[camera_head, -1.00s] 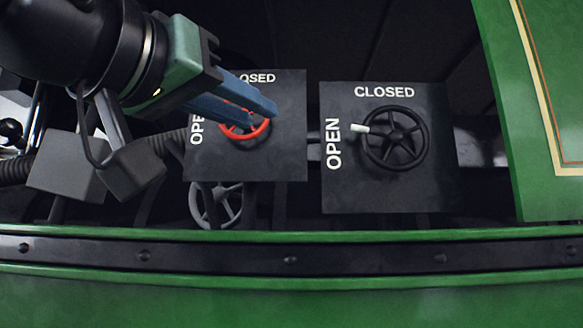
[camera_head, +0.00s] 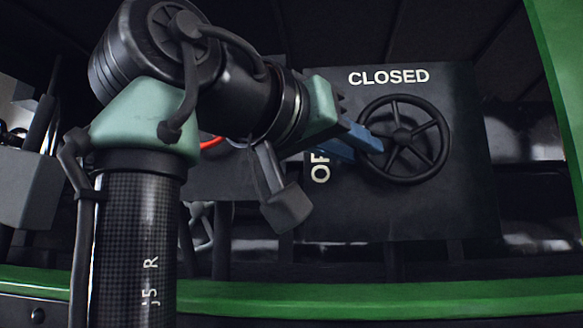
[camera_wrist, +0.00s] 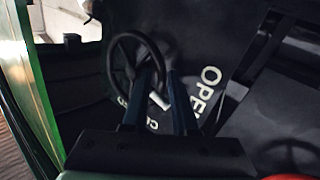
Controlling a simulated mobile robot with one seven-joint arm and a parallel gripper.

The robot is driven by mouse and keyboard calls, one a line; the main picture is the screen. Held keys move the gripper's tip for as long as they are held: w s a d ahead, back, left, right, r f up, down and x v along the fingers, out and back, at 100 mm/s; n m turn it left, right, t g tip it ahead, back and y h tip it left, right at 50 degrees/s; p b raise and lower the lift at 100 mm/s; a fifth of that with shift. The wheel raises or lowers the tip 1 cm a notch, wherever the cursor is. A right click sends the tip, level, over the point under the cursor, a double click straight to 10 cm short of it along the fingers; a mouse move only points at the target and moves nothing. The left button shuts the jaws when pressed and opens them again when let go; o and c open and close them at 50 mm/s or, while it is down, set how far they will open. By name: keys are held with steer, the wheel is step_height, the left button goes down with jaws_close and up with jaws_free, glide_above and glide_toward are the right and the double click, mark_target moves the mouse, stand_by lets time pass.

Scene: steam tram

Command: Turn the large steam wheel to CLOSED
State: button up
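The large black steam wheel (camera_head: 436,134) is mounted on a dark panel (camera_head: 460,215) marked CLOSED above and OPEN at its left. The OPEN label is partly hidden by my arm in the head view. My gripper (camera_head: 372,143) is at the left side of the wheel. The fingers are apart, with no clear contact on the handle. The handle is hidden behind the gripper in the head view.
A smaller red wheel (camera_head: 211,143) at the left is mostly hidden by my arm. A green ledge (camera_head: 400,296) runs along the front. A green wall (camera_head: 552,70) bounds the right side.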

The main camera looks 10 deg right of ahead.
steer(key=shift+p+x, duration=0.55)
steer(key=shift+x, duration=0.7)
steer(key=shift+s+a+r, duration=0.1)
steer(key=shift+a, duration=0.05)
jaws_close()
steer(key=shift+r, duration=0.1)
stand_by(0.3)
